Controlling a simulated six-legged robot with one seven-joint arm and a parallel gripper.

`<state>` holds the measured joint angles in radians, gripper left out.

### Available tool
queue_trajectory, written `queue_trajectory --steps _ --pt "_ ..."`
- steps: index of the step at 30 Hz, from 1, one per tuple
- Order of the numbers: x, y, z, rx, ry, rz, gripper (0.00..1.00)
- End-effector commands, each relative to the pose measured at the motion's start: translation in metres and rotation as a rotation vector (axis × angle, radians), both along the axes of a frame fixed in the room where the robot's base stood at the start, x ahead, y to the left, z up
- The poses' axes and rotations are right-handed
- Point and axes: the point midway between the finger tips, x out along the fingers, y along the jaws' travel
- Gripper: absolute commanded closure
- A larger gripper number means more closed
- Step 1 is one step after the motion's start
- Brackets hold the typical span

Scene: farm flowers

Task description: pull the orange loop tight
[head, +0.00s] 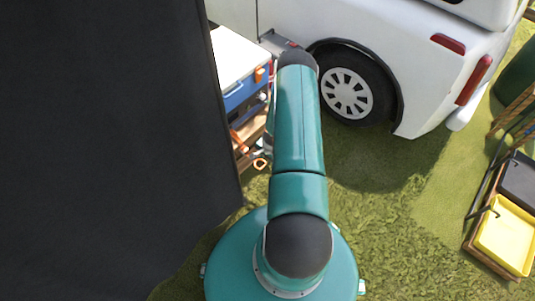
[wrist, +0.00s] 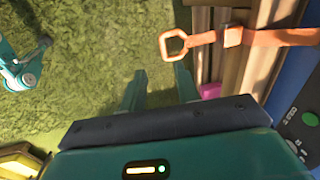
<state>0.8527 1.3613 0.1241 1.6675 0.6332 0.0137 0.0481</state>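The orange loop (wrist: 162,46) is at the upper middle of the wrist view, at the free end of an orange strap (wrist: 275,37). The strap runs right across wooden boards and passes through an orange buckle. The loop hangs out past the boards' edge, over the grass. My gripper (wrist: 158,82) is open, with its two fingers apart and nothing visible between them. The fingertips lie just below the loop in the picture; I cannot tell the gap in depth. In the head view the loop (head: 260,163) shows small beside my arm, which mostly hides my gripper.
Wooden boards (wrist: 233,75) and a blue box (wrist: 300,85) are on the right of the wrist view. A white vehicle (head: 400,50) stands behind my arm. A dark panel (head: 110,150) fills the left. A yellow tray (head: 507,237) is at right. Grass between is open.

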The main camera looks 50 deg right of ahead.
Motion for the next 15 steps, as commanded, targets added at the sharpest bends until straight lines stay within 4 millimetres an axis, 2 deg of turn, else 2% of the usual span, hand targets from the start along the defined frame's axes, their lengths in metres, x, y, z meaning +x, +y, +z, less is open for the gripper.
queue_trajectory --steps 1,6,15 --pt "-0.001 -0.001 0.011 -0.001 -0.001 0.001 0.68" --pt "-0.005 -0.001 0.034 -0.001 0.000 0.000 0.68" --pt "-0.008 0.000 0.045 0.000 0.001 -0.001 0.68"
